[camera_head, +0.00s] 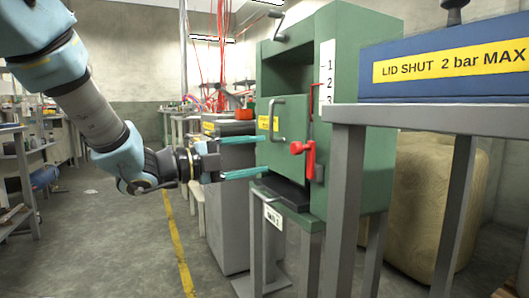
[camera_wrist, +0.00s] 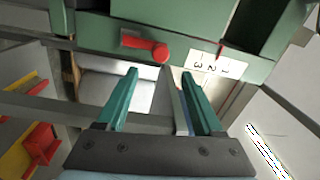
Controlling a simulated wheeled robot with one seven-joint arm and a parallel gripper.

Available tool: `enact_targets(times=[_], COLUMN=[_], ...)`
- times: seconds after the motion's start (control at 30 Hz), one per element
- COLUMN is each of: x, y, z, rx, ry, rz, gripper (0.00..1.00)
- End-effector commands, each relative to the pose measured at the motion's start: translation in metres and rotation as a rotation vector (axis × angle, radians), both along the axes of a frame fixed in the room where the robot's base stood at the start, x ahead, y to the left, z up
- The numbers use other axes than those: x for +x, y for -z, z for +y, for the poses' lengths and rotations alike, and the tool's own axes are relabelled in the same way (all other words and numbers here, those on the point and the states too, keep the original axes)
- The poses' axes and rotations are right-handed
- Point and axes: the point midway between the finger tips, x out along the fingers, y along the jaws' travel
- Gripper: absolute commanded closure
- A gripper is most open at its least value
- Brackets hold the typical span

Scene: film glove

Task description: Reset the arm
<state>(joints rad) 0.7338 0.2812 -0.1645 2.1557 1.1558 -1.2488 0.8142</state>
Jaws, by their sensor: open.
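My gripper (camera_head: 262,157) is open and empty, its two teal fingers pointing right toward the front of the green cabinet (camera_head: 366,150). In the head view the fingertips overlap the cabinet's left edge; I cannot tell whether they touch it. In the wrist view the gripper (camera_wrist: 160,74) has nothing between its fingers. A red lever (camera_head: 309,158) on the cabinet front hangs down and stands apart from the fingers. The red lever also shows in the wrist view (camera_wrist: 147,46), beyond the fingertips, beside a white number label (camera_wrist: 212,66).
A blue box (camera_head: 440,88) marked "LID SHUT 2 bar MAX" stands on a grey table (camera_head: 350,190) at right. A grey cabinet (camera_head: 227,210) stands behind my gripper. A tan bale (camera_head: 420,190) is behind the table. Floor (camera_head: 110,240) at left is clear, with a yellow line (camera_head: 180,250).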

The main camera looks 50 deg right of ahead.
Motion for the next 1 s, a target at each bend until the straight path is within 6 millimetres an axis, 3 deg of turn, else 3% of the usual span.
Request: enact_targets(times=[0.5,0.6,0.67,0.77,0.87,1.0], x=[0.0,0.009,0.025,0.071,0.131,0.202], y=[0.0,0.002,0.006,0.02,0.041,0.077], z=[0.0,0.001,0.004,0.018,0.048,0.113], rx=[0.0,0.015,0.042,0.122,0.224,0.348], ry=[0.0,-0.031,-0.09,-0.258,-0.492,-0.823], rz=[0.0,0.011,0.032,0.106,0.226,0.44], gripper=[0.31,0.31,0.31,0.31,0.31,0.31])
